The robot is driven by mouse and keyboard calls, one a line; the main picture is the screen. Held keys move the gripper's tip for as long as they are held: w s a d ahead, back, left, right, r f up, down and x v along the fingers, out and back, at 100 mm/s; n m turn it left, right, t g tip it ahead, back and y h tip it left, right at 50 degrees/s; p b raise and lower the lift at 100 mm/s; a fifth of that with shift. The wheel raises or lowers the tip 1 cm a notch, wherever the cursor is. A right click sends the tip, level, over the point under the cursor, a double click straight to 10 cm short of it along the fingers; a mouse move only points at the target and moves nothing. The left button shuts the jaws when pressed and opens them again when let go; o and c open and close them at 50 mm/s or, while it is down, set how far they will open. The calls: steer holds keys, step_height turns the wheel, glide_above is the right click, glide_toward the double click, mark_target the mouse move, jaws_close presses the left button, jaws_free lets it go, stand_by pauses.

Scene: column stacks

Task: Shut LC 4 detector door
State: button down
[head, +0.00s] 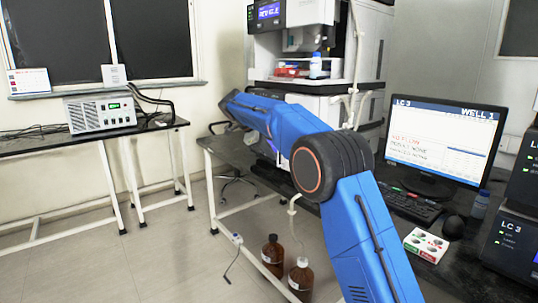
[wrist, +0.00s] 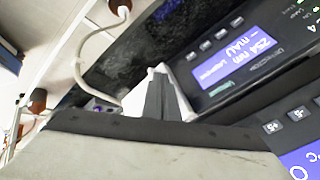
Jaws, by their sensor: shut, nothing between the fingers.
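In the wrist view my gripper (wrist: 160,95) has its dark fingers together, with nothing seen between them. A black detector panel (wrist: 250,62) with a lit blue display reading 254 nm mAU, upside down, is just right of the fingertips. A white part (wrist: 145,92) lies right behind the fingers; I cannot tell whether they touch it. I cannot make out the detector door or its opening, nor an LC 4 label. In the head view my blue arm covers much of the lower instrument stack (head: 335,106), and my fingertips are hidden.
The dark bench (head: 237,150) carries the stack, a monitor (head: 443,140) labelled LC 3, a keyboard and a white tray (head: 426,245). More LC 3 modules (head: 515,240) stand at the right edge. Brown bottles (head: 273,255) stand on the floor. Floor at left is clear.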

steer(key=shift+w+d, duration=0.3)
steer(key=shift+w, duration=0.2)
steer(key=shift+w+d, duration=0.25)
steer(key=shift+w, duration=0.2)
